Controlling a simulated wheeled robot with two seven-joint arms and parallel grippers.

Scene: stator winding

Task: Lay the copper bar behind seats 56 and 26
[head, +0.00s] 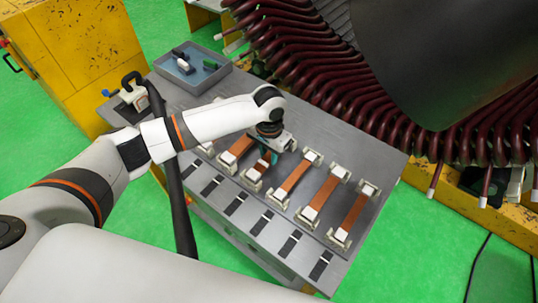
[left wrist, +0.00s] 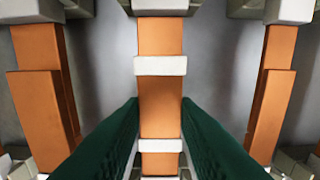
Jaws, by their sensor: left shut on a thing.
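My left gripper (head: 266,160) reaches down over the grey table, its green fingers low over the row of copper bars. In the left wrist view its fingers (left wrist: 160,112) are shut on the sides of a copper bar (left wrist: 160,90), which has white bands across it. The gripper partly hides this bar (head: 256,174) in the head view. Other copper bars (head: 321,194) lie parallel in white end holders on the table. The wound stator (head: 300,50) with dark red coils stands behind. I cannot read any seat numbers. My right gripper is not in view.
The table (head: 350,145) has a row of dark slots (head: 262,223) along its front. A grey tray (head: 193,70) with small items stands at its back left. A yellow cabinet (head: 75,50) stands left. Stator coil ends overhang near the table's back right.

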